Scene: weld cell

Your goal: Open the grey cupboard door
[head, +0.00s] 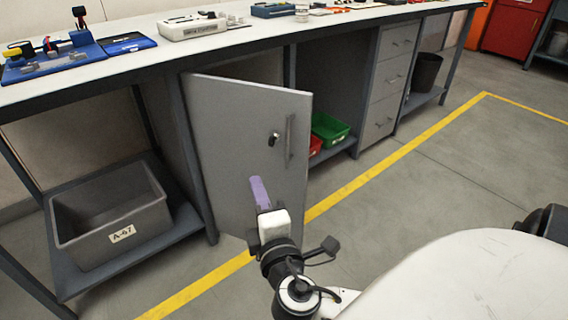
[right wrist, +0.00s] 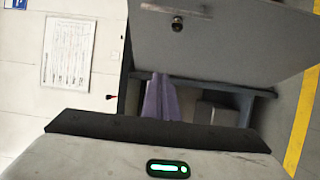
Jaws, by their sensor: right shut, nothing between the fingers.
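The grey cupboard door (head: 230,140) stands swung out from under the workbench, hinged on its left side, with its free edge toward me. It carries a vertical bar handle (head: 290,136) and a dark lock (head: 273,139). My right gripper (head: 259,188) has purple fingers, shut and empty. In the head view it overlaps the lower part of the door, below and left of the handle; I cannot tell if it touches. In the right wrist view the door (right wrist: 225,45) fills the upper right, and the fingers (right wrist: 160,97) show just below its edge. My left gripper is not in view.
The workbench (head: 330,27) bears tools and cases. A grey bin (head: 110,215) sits on the lower shelf at left. Green (head: 329,129) and red trays lie on a shelf right of the door, beside a drawer unit (head: 390,78). The floor right of the yellow line is mostly clear.

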